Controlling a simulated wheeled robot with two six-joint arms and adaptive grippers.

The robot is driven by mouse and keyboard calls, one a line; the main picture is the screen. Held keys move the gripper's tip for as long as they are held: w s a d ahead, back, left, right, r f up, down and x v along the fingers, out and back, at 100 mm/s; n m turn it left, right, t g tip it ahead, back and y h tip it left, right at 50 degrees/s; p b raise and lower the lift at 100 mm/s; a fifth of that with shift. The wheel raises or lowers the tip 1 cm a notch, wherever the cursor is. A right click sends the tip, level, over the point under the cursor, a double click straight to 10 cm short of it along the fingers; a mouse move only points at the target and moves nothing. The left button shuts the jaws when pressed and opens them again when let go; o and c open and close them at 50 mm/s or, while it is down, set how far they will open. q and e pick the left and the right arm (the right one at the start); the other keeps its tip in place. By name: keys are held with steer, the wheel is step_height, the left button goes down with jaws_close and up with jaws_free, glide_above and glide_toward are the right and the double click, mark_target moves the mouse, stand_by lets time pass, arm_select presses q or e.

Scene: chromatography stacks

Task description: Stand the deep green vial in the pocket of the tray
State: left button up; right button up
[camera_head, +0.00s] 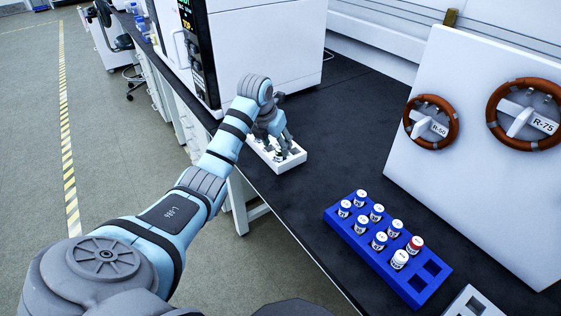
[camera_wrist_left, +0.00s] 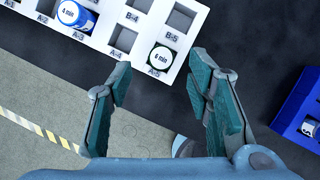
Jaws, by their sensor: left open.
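The deep green vial (camera_wrist_left: 160,58) shows in the left wrist view as a white cap marked "6 min" with a dark green ring. It appears upright in the corner pocket marked A-5 of the white tray (camera_wrist_left: 143,72). The tray also shows in the head view (camera_head: 294,162), on the dark bench beneath my gripper. My left gripper (camera_wrist_left: 161,82) is open, its fingers apart on either side of the vial's line and not touching it as far as I can see. In the head view the left gripper (camera_head: 277,143) hides part of the tray. My right gripper is not in view.
A blue-ringed "4 min" vial (camera_wrist_left: 76,18) sits elsewhere in the white tray. A white instrument (camera_head: 262,50) rises behind the tray. Bare bench lies between tray and rack.

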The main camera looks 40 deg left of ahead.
mark_target(279, 150)
arm_select(q)
steer(key=x, duration=0.3)
steer(key=shift+w+f+b, duration=0.15)
steer(key=shift+f+b, duration=0.15)
steer(key=shift+b, duration=0.1)
steer(key=shift+r, duration=0.1)
jaws_close()
